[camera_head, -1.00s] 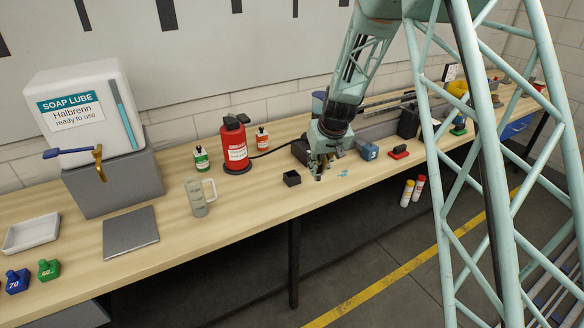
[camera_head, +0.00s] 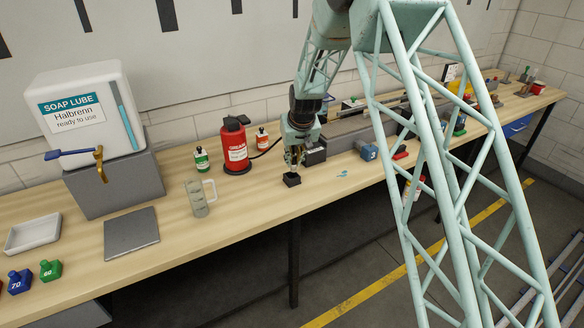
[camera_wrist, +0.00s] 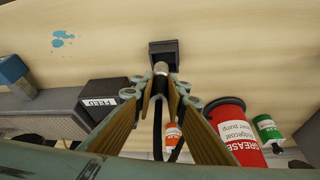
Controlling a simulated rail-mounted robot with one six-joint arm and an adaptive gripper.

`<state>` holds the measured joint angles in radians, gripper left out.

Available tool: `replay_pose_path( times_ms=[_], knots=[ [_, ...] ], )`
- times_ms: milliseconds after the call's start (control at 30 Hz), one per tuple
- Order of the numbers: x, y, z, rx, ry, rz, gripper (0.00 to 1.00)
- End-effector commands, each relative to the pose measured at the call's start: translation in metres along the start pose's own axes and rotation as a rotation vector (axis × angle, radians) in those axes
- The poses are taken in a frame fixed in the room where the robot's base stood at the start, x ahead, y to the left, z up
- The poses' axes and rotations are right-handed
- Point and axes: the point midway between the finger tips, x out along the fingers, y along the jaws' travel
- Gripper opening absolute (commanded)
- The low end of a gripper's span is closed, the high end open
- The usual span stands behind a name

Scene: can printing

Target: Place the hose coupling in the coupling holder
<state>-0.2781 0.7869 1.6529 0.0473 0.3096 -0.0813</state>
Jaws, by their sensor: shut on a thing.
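The coupling holder (camera_head: 292,180) is a small open black square box on the bench near its front edge. In the wrist view the holder (camera_wrist: 164,46) lies just beyond my fingertips. My gripper (camera_head: 294,164) is directly over the holder, pointing down. In the wrist view my gripper (camera_wrist: 160,90) is shut on the hose coupling (camera_wrist: 160,68), a short grey metallic cylinder with a black hose trailing back between the fingers. The coupling's end overlaps the holder's near edge in that view. I cannot tell whether it is inside the holder or above it. The fingers hide the coupling in the head view.
A clear jug (camera_head: 197,200) stands left. A dark FEED box (camera_wrist: 108,98) is close by. A blue spill (camera_head: 343,174) lies right. The bench is bare around the holder.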

Motion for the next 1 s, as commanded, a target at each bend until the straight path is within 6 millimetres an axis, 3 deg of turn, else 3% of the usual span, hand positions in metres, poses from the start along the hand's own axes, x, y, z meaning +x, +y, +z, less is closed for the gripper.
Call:
replay_pose_path(
  times_ms=[367, 700, 1000],
  knots=[
    [0.003, -0.006, -0.007, -0.002, 0.001, 0.0, 0.0],
    [0.033, -0.005, 0.006, 0.0, 0.0, 0.0, 0.0],
    [0.035, -0.005, 0.007, 0.0, 0.001, 0.0, 0.0]
  ],
)
